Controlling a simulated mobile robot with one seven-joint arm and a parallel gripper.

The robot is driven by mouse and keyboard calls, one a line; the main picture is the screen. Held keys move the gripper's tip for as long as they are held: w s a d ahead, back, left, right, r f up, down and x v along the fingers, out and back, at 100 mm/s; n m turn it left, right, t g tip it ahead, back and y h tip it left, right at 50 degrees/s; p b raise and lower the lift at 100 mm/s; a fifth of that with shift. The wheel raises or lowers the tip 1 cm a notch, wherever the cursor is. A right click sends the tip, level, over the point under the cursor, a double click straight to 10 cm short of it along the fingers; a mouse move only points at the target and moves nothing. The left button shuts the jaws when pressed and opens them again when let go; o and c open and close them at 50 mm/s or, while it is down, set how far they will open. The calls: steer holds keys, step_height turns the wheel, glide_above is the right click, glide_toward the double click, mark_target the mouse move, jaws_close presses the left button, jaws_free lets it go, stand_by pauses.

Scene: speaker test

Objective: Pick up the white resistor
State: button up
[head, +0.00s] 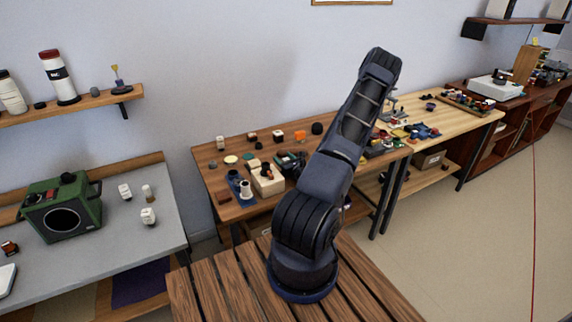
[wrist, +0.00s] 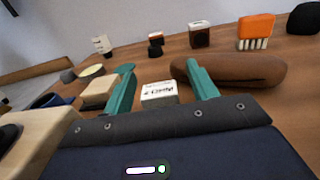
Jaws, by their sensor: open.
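A small white block with dark lettering (wrist: 159,91) sits on the wooden table in the wrist view. It may be the white resistor; I cannot tell for sure. My gripper (wrist: 159,66) is open, with its two teal fingers on either side of the block and empty space between them. The block's lower part is hidden behind the gripper's dark palm. Another white piece with dark marks (wrist: 102,45) stands farther back on the left. In the head view my arm hides part of the table, and I cannot make out the block clearly.
A brown rounded object (wrist: 240,71) lies just right of the right finger. A beige block (wrist: 98,94) is close to the left finger. The wooden table (head: 213,176) is cluttered.

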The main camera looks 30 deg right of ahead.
steer(key=c, duration=1.1)
steer(key=shift+o, duration=0.2)
steer(key=shift+r, duration=0.1)
step_height(320, 180, up, 20)
